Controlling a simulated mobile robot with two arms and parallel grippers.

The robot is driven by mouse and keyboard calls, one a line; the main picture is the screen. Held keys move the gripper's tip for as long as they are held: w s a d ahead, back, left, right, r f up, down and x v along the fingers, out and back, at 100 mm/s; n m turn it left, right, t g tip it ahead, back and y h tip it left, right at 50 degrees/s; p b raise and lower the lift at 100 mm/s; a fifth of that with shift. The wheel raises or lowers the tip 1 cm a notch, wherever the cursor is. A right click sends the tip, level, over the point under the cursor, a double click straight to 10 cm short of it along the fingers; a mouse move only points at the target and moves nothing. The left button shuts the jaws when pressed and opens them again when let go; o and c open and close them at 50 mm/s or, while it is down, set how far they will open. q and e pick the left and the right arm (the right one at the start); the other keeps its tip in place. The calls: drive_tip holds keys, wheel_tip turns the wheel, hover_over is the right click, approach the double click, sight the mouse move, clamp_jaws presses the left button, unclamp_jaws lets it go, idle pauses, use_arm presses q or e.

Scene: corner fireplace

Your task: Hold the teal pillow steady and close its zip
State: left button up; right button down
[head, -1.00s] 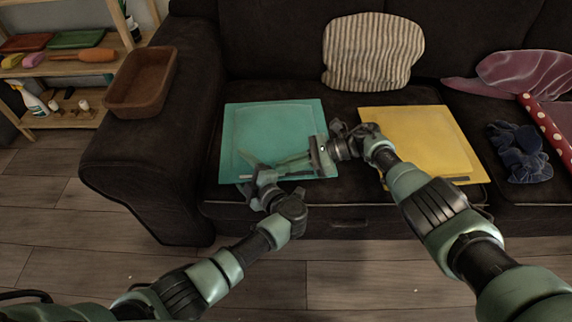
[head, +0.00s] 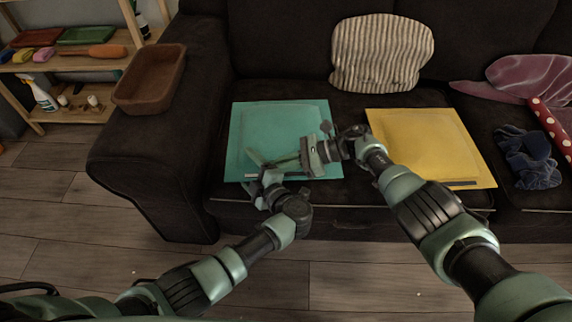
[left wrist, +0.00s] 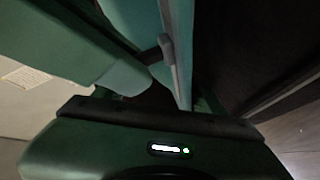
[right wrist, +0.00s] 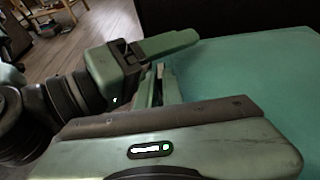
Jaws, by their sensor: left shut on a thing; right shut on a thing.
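The teal pillow (head: 270,122) lies flat on the left sofa seat, its front edge toward me. My left gripper (head: 258,170) is shut on the pillow's front edge near the left corner. The pillow edge (left wrist: 178,45) runs into its jaws in the left wrist view. My right gripper (head: 284,162) is at the same front edge, just right of the left gripper, its fingers pointing left. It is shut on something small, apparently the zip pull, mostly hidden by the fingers. The pillow (right wrist: 250,75) and my left gripper (right wrist: 130,60) show close by in the right wrist view.
A yellow pillow (head: 425,140) lies right of the teal one, under my right arm. A striped cushion (head: 380,55) leans on the backrest. A brown basket (head: 150,80) stands on the armrest. Blue cloth (head: 528,160) lies at the right. The floor in front is clear.

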use_arm(q)
drive_tip(key=shift+s+f, duration=0.2)
drive_tip(key=shift+f, duration=0.2)
use_arm(e)
drive_tip(key=c, duration=1.5)
unclamp_jaws()
drive_tip(key=shift+c, duration=0.2)
drive_tip(key=shift+s, duration=0.1)
